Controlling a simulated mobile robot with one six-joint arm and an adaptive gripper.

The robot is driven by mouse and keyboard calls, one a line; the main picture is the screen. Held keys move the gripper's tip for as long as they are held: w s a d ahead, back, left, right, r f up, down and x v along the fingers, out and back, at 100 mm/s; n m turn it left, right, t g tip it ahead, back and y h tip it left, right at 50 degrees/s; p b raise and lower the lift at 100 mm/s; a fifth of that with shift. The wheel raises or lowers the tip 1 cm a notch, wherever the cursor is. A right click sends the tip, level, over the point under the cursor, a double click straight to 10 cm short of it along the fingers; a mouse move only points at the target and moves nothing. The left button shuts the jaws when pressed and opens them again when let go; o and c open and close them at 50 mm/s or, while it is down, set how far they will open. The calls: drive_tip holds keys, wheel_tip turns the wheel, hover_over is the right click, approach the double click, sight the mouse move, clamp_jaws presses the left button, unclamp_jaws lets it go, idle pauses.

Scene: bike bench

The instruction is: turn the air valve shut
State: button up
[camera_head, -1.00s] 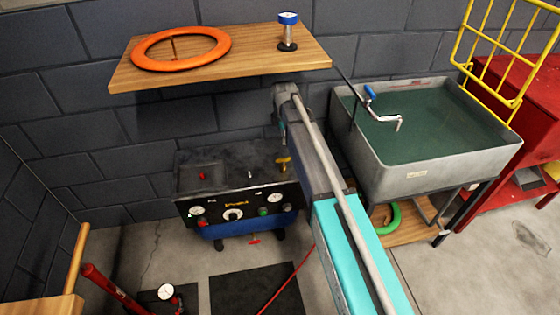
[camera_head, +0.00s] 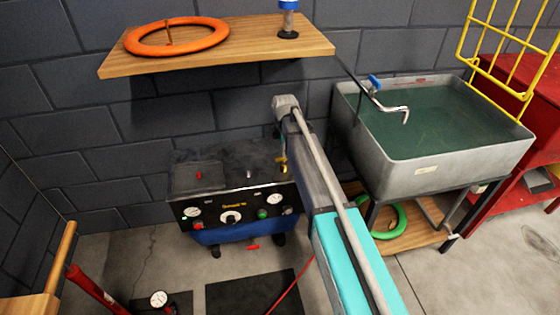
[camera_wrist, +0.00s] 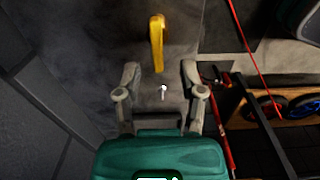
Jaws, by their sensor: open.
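A yellow lever handle (camera_head: 283,167), which looks like the air valve, stands at the back right of the black compressor top (camera_head: 215,172). In the wrist view the yellow handle (camera_wrist: 157,42) points along the picture's height, ahead of my gripper (camera_wrist: 159,74). The two grey fingers are spread apart with nothing between them, one to each side of the handle's line. The handle's near end lies about level with the fingertips in the picture; I see no contact. In the head view my gripper is mostly hidden by my arm, close to the lever.
A small silver switch (camera_wrist: 163,91) is on the compressor top. A wooden shelf (camera_head: 225,52) with an orange ring (camera_head: 177,50) hangs above. A grey water sink (camera_head: 420,174) stands at right. A red hose (camera_head: 292,287) runs across the floor.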

sight(283, 160)
drive_tip(key=shift+f+b, duration=1.5)
drive_tip(key=shift+f, duration=0.35)
clamp_jaws()
